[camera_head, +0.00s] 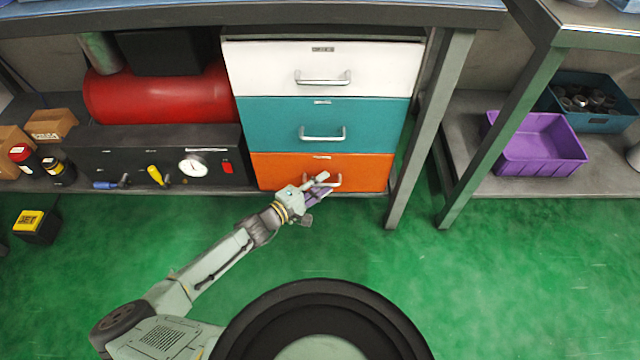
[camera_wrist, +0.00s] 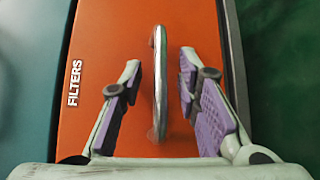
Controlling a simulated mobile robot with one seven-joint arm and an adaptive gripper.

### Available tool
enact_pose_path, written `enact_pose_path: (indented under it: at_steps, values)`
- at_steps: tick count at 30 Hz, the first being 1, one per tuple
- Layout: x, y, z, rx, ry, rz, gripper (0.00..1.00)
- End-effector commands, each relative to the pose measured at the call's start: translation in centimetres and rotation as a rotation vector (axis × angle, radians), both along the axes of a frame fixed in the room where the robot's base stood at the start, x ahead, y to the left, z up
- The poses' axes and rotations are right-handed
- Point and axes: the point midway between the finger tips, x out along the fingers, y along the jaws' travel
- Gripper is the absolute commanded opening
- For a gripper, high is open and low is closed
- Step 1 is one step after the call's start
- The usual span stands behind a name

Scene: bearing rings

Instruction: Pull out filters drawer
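The filters drawer (camera_head: 275,172) is the orange bottom drawer of a three-drawer cabinet, and its front looks flush with the others. In the wrist view its orange front (camera_wrist: 205,30) bears the label "FILTERS" (camera_wrist: 74,83). Its metal bar handle (camera_wrist: 160,75) runs lengthwise through the wrist view. My gripper (camera_head: 322,185) is at the drawer front in the head view and partly covers the handle. In the wrist view my gripper (camera_wrist: 160,88) is open, with one purple-padded finger on each side of the handle. Gaps show between the handle and both fingers.
Above are a teal drawer (camera_head: 260,125) and a white drawer (camera_head: 260,68), both shut. A grey table leg (camera_head: 425,135) stands just right of the cabinet. A black panel with a gauge (camera_head: 193,165) is at left. The green floor (camera_head: 350,245) in front is clear.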

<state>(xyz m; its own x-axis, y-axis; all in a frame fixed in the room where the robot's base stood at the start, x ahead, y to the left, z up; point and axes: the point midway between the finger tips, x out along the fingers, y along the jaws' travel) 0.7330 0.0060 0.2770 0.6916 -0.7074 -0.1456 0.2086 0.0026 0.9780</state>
Motion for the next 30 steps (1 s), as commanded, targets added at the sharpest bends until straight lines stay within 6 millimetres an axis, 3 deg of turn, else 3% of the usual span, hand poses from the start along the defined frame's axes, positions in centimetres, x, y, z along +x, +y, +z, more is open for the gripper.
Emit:
enact_pose_path:
  at_steps: [15,30]
  values:
    - [-0.03,0.04,0.00,0.000,0.000,0.000,0.00]
    - [-0.03,0.04,0.01,-0.001,0.001,0.000,0.00]
